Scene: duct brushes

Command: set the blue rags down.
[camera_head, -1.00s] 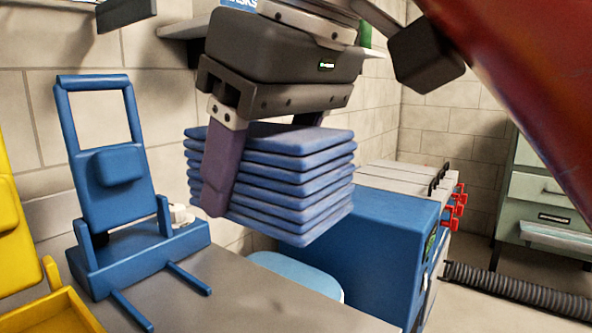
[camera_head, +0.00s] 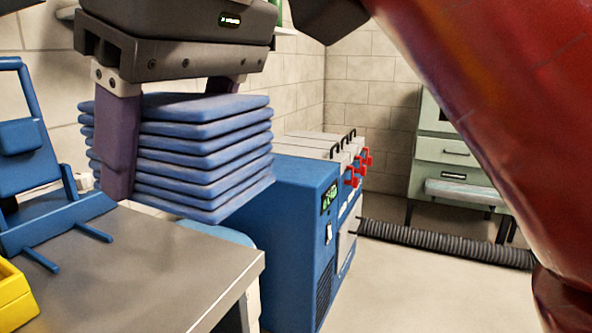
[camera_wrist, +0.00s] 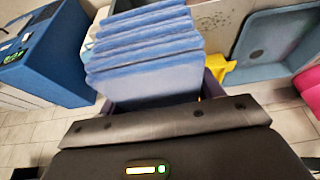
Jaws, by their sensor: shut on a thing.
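The blue rags (camera_head: 205,150) are a neat stack of several folded cloths. My gripper (camera_head: 170,150) is shut on the stack, with a purple finger on its near left side and the other finger partly hidden behind it. The stack hangs level in the air, near the back edge of the grey table in the head view. In the wrist view the rags (camera_wrist: 148,55) fill the space in front of the gripper's dark body, and the fingers are mostly hidden.
A grey table (camera_head: 185,270) holds a blue stand (camera_head: 50,215) and a yellow bin (camera_head: 14,295). A blue machine (camera_head: 290,225) stands beyond the table. Right of it lie a ribbed black hose (camera_head: 450,243) and open floor. A green cabinet (camera_head: 445,150) stands at the back right.

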